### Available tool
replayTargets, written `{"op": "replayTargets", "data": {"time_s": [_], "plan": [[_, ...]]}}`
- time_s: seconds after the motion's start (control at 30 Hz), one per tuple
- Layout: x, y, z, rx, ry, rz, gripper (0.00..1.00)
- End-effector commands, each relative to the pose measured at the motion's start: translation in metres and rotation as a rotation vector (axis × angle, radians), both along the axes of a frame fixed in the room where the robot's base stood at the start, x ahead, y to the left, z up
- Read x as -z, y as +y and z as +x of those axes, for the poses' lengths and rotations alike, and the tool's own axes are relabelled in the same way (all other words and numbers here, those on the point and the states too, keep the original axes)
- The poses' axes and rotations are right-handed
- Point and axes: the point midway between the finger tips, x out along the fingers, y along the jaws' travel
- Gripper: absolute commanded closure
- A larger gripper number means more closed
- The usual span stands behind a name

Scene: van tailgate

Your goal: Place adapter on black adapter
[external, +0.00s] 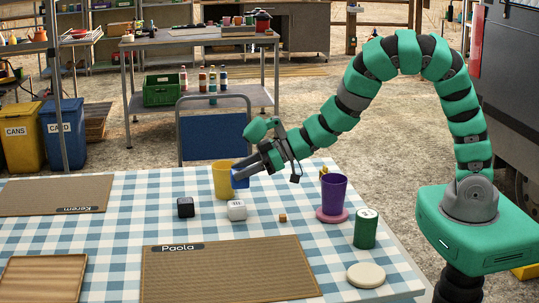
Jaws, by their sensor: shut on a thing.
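My gripper (241,175) is shut on a small blue block, which looks like the adapter (238,180). It holds the blue adapter above the checked tablecloth, in front of the right side of a yellow cup. The black adapter (185,207) is a small dark cube on the cloth, to the left of and lower in the picture than the blue adapter. A white adapter-like cube (236,211) stands on the cloth below the gripper. The fingers partly hide the blue adapter, and its exact gap to the cup cannot be told.
The yellow cup (220,180) stands close by the gripper. A purple cup (333,192) on a pink coaster (331,217), a green can (365,230), a pale disc (366,275) and a small brown cube (282,217) are to the right. The Paola mat (230,272) lies in front.

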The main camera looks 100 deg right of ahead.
Motion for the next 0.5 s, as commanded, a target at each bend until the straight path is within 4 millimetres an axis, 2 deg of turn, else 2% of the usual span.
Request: {"op": "replayTargets", "data": {"time_s": [0.5], "plan": [[0.01,-0.022,0.081,-0.001,-0.002,0.001,0.81]]}}
